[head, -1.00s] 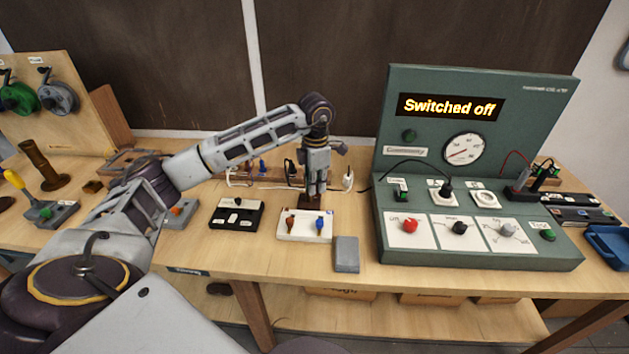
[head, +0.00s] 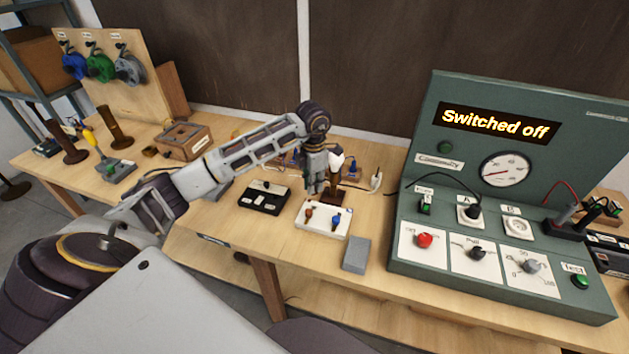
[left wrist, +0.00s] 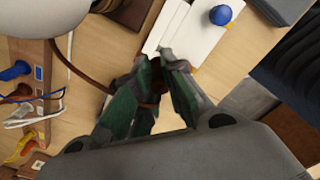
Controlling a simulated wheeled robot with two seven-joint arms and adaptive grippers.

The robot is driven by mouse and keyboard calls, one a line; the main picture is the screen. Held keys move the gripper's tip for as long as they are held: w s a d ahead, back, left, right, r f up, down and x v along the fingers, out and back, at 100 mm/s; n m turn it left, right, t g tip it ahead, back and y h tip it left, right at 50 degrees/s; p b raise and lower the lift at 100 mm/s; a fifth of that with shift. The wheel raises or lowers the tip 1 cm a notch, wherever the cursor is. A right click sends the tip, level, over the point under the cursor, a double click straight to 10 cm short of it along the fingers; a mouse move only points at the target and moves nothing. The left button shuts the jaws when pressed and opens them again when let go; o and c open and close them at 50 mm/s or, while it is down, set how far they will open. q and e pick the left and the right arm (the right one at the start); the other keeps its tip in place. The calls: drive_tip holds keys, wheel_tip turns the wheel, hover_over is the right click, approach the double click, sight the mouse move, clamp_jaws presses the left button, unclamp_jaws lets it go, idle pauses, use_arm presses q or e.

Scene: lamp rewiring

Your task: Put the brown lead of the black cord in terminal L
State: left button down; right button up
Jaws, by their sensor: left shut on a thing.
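The white terminal block (head: 322,232) lies on the bench with a red-brown knob (head: 308,212) and a blue knob (head: 337,224). In the left wrist view the block (left wrist: 192,40) and its blue knob (left wrist: 220,14) are just beyond my fingers. My left gripper (head: 316,190) is at the block's back edge. In the left wrist view its fingers (left wrist: 152,85) are shut on what seems to be the brown lead (left wrist: 92,74), which runs in from the upper left. The lead's tip and the terminal letters are hidden or unreadable. My right gripper is out of view.
A white bulb (head: 336,160) stands close behind my gripper. A wooden rack (left wrist: 45,85) with coloured leads is beside it. A black switch block (head: 264,204) is left, a grey block (head: 356,254) in front, and the green test panel (head: 445,235) right, reading "Switched off".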

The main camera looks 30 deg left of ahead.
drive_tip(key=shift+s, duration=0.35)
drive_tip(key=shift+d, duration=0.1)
use_arm(q)
drive_tip(key=shift+f, duration=0.3)
drive_tip(key=shift+f+b, duration=0.9)
drive_tip(key=shift+f, duration=0.45)
drive_tip(key=shift+f+b, duration=0.5)
drive_tip(key=shift+f, duration=0.35)
drive_tip(key=shift+f+b, duration=0.35)
drive_tip(key=shift+f, duration=0.3)
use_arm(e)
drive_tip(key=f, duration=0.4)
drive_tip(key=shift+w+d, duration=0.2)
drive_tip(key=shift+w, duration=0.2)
